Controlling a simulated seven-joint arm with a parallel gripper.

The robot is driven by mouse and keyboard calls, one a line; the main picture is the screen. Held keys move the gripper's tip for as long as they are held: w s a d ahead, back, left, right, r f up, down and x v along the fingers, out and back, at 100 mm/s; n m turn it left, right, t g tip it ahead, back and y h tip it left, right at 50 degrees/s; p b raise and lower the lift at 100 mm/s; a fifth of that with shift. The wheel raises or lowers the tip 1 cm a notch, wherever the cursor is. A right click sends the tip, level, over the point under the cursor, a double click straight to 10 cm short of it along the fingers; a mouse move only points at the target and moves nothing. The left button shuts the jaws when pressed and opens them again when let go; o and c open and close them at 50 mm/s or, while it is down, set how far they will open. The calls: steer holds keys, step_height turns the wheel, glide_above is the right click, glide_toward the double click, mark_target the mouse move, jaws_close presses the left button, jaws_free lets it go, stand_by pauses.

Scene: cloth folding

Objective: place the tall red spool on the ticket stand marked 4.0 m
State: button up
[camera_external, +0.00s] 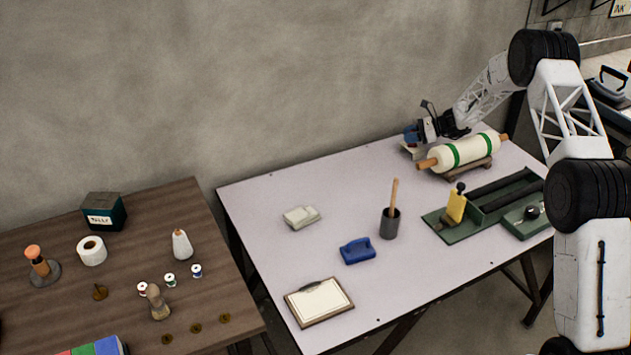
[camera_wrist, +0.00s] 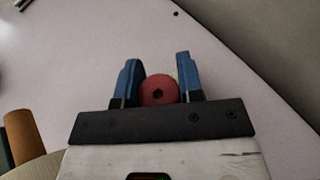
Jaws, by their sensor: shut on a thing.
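My gripper (camera_external: 411,136) is at the far back of the pale table, just left of the cream roll. In the wrist view, its two blue fingers (camera_wrist: 157,74) are on either side of a round red spool (camera_wrist: 158,90) with a dark centre hole, seen end-on. The spool's height and underside are hidden. A pale, flat piece (camera_external: 407,151) shows below the gripper in the external view; I cannot tell whether it is a ticket stand or whether the spool touches it. No 4.0 m marking is legible.
The cream roll with green bands (camera_external: 466,152) lies on a cradle close beside my gripper. A green tray (camera_external: 470,224), a dark cup with a stick (camera_external: 389,224), a blue object (camera_external: 357,251) and a clipboard (camera_external: 320,301) are nearer. The table's back left is clear.

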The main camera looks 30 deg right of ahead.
steer(key=o, duration=0.9)
steer(key=shift+s+d+r, duration=0.1)
steer(key=shift+d+r, duration=0.05)
steer(key=v, duration=1.1)
steer(key=shift+s+d, duration=0.2)
steer(key=shift+d, duration=0.05)
steer(key=shift+r, duration=0.1)
